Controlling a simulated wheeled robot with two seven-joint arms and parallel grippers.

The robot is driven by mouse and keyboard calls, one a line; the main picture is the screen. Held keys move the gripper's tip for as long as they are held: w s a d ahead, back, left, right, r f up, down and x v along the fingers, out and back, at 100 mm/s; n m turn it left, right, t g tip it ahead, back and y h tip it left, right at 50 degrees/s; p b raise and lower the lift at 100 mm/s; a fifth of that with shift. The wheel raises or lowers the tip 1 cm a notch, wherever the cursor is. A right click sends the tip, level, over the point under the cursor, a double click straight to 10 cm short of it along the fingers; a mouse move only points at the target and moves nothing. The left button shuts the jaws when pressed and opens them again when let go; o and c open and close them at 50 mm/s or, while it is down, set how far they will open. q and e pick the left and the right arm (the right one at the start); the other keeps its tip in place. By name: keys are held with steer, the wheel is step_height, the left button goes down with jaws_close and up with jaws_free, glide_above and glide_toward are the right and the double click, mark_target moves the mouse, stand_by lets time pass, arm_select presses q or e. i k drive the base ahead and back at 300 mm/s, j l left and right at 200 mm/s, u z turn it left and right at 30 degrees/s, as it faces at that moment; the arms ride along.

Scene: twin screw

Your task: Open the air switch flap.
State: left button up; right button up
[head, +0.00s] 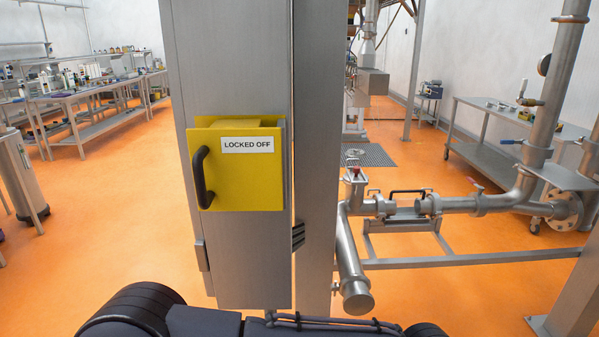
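The air switch flap (243,185) is a yellow panel with a white "LOCKED OFF" label (247,145). It sits on the front of a grey metal cabinet column (236,60), straight ahead in the head view. A black curved handle (201,178) is fixed to the left side of the yellow panel. The flap's front looks closed over the yellow box, whose upper edge shows behind it. Neither gripper is in view. Only dark parts of my own body show along the bottom edge.
Steel pipes with valves (450,204) and a low frame stand to the right of the column. Benches (85,95) with bottles are at the back left, and a steel cylinder (22,175) stands at the left edge. Orange floor (110,220) is clear left of the column.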

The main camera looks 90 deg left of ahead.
mark_target(237, 165)
steer(key=u, duration=3.3)
steer(key=z, duration=0.35)
